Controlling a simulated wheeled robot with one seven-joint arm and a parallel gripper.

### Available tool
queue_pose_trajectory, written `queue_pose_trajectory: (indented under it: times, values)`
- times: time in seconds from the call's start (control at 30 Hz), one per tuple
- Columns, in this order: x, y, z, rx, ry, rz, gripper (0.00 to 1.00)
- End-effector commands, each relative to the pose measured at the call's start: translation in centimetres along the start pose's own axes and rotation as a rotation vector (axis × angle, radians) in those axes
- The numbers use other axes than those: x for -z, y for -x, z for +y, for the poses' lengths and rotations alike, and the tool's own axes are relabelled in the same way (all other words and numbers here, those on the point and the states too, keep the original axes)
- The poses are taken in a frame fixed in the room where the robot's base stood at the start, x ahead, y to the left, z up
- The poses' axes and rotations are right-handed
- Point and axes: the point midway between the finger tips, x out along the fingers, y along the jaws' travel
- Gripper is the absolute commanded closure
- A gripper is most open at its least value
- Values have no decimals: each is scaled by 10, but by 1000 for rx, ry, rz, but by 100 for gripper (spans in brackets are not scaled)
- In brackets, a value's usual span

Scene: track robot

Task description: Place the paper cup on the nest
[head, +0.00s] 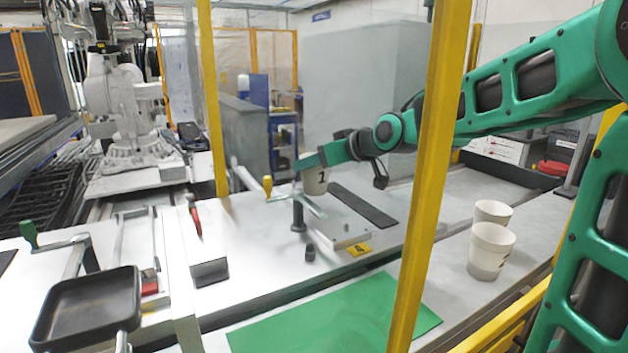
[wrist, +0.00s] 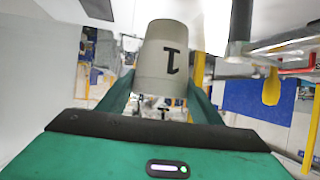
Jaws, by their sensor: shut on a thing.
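A white paper cup (head: 315,180) marked with a black 1 is held upright in my gripper (head: 308,163), above the back part of the steel table. In the wrist view the same cup (wrist: 162,62) sits between the two green fingers, its 1 upside down. My gripper is shut on it. Below the cup is a dark post (head: 298,217) with a lever and a yellow knob. In front stand a short dark peg (head: 309,252) and a small metal block beside a yellow 4 label (head: 359,249). I cannot tell which of these is the nest.
Two more white cups (head: 491,248) stand on the right bench. A yellow post (head: 432,170) rises between me and the table. A green mat (head: 335,318) lies in front, bare. A black tray (head: 90,307) and a clamp (head: 205,255) are at left.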

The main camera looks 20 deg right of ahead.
Motion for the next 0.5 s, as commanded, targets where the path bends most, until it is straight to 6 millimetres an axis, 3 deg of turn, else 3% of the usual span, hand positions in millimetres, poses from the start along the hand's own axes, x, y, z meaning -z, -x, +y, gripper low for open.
queue_pose_trajectory:
  times: [0.3, 0.5]
  values:
    - [-32, -15, 0, 1, -3, -4, 61]
    - [-34, -16, 0, 0, 0, 0, 61]
